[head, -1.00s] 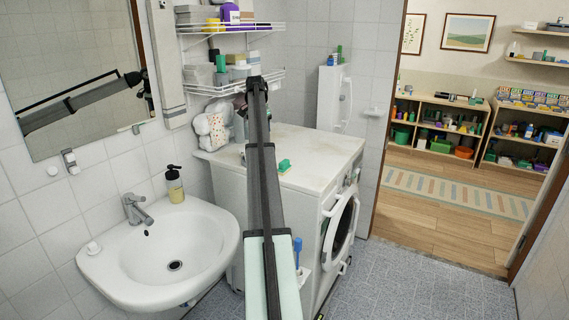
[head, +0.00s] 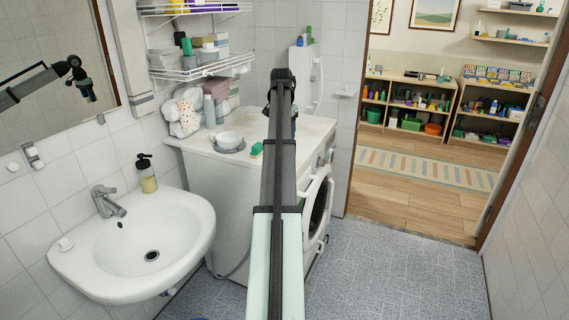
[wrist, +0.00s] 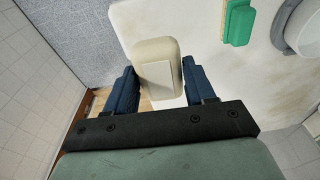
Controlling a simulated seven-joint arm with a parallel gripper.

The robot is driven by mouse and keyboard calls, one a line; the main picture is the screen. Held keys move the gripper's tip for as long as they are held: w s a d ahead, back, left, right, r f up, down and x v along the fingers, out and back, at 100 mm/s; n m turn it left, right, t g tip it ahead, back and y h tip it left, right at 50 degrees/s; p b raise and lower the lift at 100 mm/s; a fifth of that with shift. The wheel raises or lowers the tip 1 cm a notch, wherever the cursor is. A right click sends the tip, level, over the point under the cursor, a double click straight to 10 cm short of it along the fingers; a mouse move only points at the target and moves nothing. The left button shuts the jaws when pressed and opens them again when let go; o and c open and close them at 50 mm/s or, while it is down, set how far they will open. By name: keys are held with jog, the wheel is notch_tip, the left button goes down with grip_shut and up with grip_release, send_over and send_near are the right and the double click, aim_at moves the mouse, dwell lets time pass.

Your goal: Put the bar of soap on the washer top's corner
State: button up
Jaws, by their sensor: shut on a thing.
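The bar of soap (wrist: 155,48), a beige rounded block, is between the blue fingers of my gripper (wrist: 160,68) in the wrist view. The gripper is shut on it. The white washer top (head: 314,128) is in the middle of the head view and also fills much of the wrist view (wrist: 218,62). In the wrist view the soap is over the washer top's edge near a corner, with floor showing beyond. I cannot tell whether the soap touches the surface. In the head view my arm hides the soap and most of the gripper.
A sink (head: 140,245) is at the left. The washer top right of my arm looks clear.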

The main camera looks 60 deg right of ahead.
jog(key=shift+f, duration=0.4)
notch_tip(320, 180, down, 5)
jog(key=shift+c, duration=1.3)
jog(key=shift+f, duration=2.05)
jog(key=o, duration=1.3)
jog(key=shift+o, duration=0.2)
jog(key=r, duration=0.4)
jog(key=a+r, duration=0.1)
jog(key=r, duration=0.7)
jog(key=shift+a, duration=0.25)
